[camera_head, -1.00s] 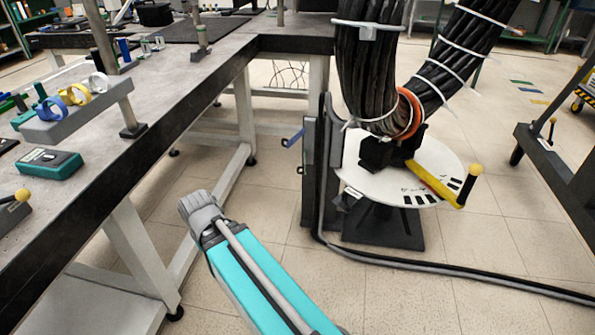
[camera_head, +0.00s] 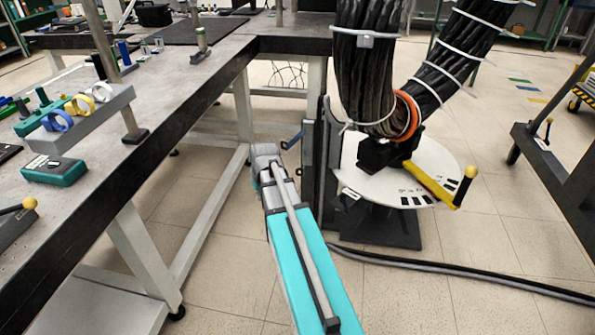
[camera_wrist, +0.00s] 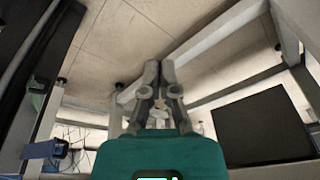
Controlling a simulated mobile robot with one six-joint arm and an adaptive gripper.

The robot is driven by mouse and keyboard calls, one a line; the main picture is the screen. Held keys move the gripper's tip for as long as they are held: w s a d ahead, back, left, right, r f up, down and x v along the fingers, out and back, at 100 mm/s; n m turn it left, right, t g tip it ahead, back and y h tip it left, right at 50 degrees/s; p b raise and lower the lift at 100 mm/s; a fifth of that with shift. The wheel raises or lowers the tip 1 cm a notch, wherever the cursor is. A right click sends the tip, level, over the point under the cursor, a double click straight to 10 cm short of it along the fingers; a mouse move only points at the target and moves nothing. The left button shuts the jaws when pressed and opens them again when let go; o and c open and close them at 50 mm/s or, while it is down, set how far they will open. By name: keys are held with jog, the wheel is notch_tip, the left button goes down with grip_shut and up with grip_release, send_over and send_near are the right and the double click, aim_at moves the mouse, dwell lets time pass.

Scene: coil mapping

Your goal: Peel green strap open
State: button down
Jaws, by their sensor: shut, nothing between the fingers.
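My gripper (camera_wrist: 160,72) shows in the wrist view with its two fingers together and nothing between them. Another greenish piece (camera_wrist: 38,98) sits higher on the dark upright. The green strap cannot be made out there. My arm comes up close to the post and hides my fingers.
A black cable coil (camera_head: 365,75) stands on a white round plate (camera_head: 450,165) with a yellow handle (camera_head: 433,186). The workbench (camera_head: 185,100) is at left, with a ring holder (camera_head: 85,125) and a green-black device (camera_head: 55,170). A floor cable (camera_head: 450,268) runs right.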

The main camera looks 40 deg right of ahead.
jog(key=d+r+t+h+p, duration=0.1)
jog(key=d+r+p, duration=0.1)
jog(key=d, duration=1.9)
jog(key=shift+s+d+r+m+t, duration=0.2)
jog(key=shift+r+m+t, duration=0.2)
jog(key=shift+r, duration=0.15)
jog(key=shift+f+b, duration=0.25)
jog(key=shift+b, duration=0.05)
jog(key=w+f+b, duration=0.7)
jog(key=f+b, duration=0.2)
jog(key=shift+w+d, duration=0.25)
jog(key=shift+d, duration=0.2)
